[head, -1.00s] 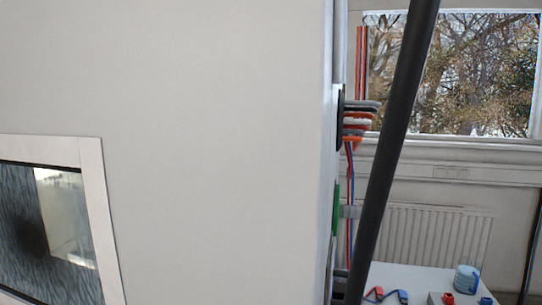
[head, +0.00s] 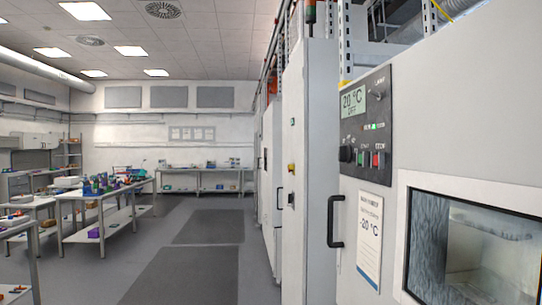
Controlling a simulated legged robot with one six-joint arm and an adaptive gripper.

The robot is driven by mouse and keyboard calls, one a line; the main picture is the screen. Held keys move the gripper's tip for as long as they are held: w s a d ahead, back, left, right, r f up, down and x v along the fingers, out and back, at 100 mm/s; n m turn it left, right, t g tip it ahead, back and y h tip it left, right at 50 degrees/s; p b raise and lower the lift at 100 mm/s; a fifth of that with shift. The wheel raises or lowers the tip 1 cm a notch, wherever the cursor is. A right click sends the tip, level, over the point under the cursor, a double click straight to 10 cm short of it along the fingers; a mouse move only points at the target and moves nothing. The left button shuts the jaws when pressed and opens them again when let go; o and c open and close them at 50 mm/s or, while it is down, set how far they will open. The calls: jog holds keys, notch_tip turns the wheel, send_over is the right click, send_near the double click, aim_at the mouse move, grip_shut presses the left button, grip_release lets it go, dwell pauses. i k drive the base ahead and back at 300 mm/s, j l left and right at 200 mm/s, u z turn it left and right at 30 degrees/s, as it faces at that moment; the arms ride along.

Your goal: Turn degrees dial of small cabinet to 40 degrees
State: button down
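The small cabinet (head: 462,140) stands close on the right, a light grey box with a window in its front. Its dark control panel (head: 367,115) is at the window's upper left. The panel has a green display (head: 354,101) reading about -20 °C and OFF. A small knob (head: 378,95), seen at a steep angle, sits right of the display; its marking is too small to read. Below are buttons in black, green and red. A black door handle (head: 335,221) is at the cabinet's left edge. My gripper is not in view.
Tall grey cabinets (head: 311,150) line the right side beyond the small cabinet. A clear aisle with dark floor mats (head: 185,268) runs ahead. Workbenches (head: 90,235) with small items stand on the left, and another bench (head: 200,171) stands at the far wall.

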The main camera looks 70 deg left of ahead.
aim_at(344, 151)
jog(key=u, duration=2.15)
jog(key=i+j+z, duration=0.1)
jog(key=i+j, duration=0.35)
jog(key=i, duration=0.1)
